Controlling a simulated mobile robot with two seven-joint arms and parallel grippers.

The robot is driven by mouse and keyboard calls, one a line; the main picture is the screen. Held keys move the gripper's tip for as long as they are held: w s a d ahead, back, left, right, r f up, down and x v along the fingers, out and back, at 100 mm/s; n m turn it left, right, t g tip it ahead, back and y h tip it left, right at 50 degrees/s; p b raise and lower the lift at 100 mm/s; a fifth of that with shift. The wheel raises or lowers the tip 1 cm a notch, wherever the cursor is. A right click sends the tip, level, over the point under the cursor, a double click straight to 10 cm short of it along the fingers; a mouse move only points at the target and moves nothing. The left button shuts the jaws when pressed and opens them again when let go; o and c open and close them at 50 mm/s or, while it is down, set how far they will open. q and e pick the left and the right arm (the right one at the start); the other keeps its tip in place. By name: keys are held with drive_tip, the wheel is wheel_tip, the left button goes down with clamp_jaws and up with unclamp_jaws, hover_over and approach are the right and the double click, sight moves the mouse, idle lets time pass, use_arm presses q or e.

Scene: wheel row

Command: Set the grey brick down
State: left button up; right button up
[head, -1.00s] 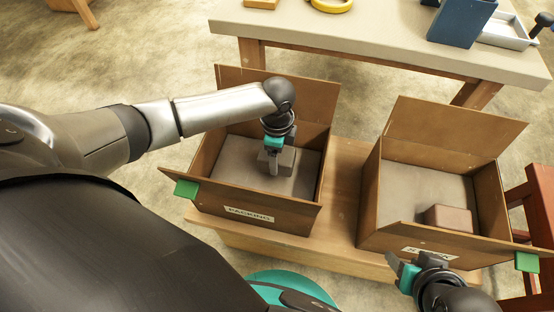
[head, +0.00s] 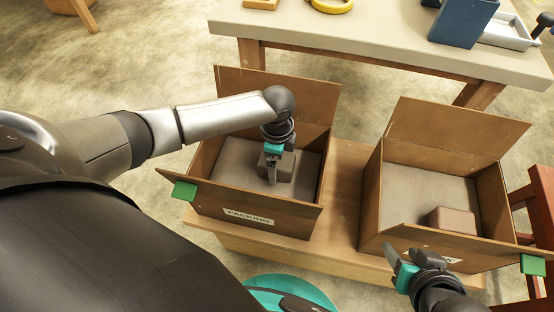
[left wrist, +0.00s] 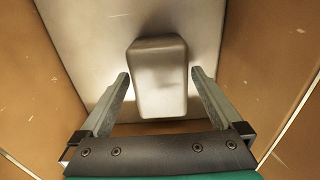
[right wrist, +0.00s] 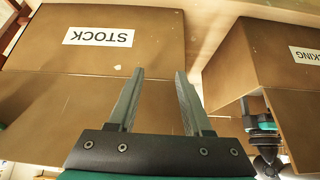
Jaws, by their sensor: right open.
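The grey brick (head: 284,168) is inside the PACKING box (head: 205,193), low over its grey floor. It also shows in the left wrist view (left wrist: 160,75). My left gripper (head: 272,176) reaches down into the box with a finger on each side of the brick, its tips close against the brick's sides; I take it as shut on the brick. Whether the brick's underside touches the floor is hidden. My right gripper (right wrist: 158,75) is open and empty, in front of the STOCK box (right wrist: 50,38).
A brownish brick (head: 452,220) lies in the STOCK box. Both boxes stand on a wooden bench (head: 344,185) with flaps raised or spread. A table (head: 380,40) behind holds a blue bin (head: 462,22) and a yellow ring (head: 330,5). A red frame (head: 543,205) stands at right.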

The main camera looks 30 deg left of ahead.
use_arm(q)
drive_tip(key=shift+r, duration=0.55)
wheel_tip(320, 180, up, 3)
drive_tip(key=shift+f+p, duration=0.1)
drive_tip(key=shift+p, duration=1)
wheel_tip(320, 180, up, 7)
drive_tip(key=p, duration=0.3)
drive_tip(key=shift+p, duration=0.35)
drive_tip(key=shift+r+p, duration=0.3)
drive_tip(key=shift+r, duration=0.4)
use_arm(e)
drive_tip(key=s+d+f+g, duration=0.1)
drive_tip(key=s+f+g, duration=0.1)
drive_tip(key=f, duration=0.3)
drive_tip(key=s+d+f+g+h, duration=0.1)
drive_tip(key=s+f, duration=0.1)
drive_tip(key=f, duration=0.3)
drive_tip(key=shift+d+f+g, duration=0.15)
drive_tip(key=shift+d+g, duration=0.15)
drive_tip(key=shift+g, duration=0.1)
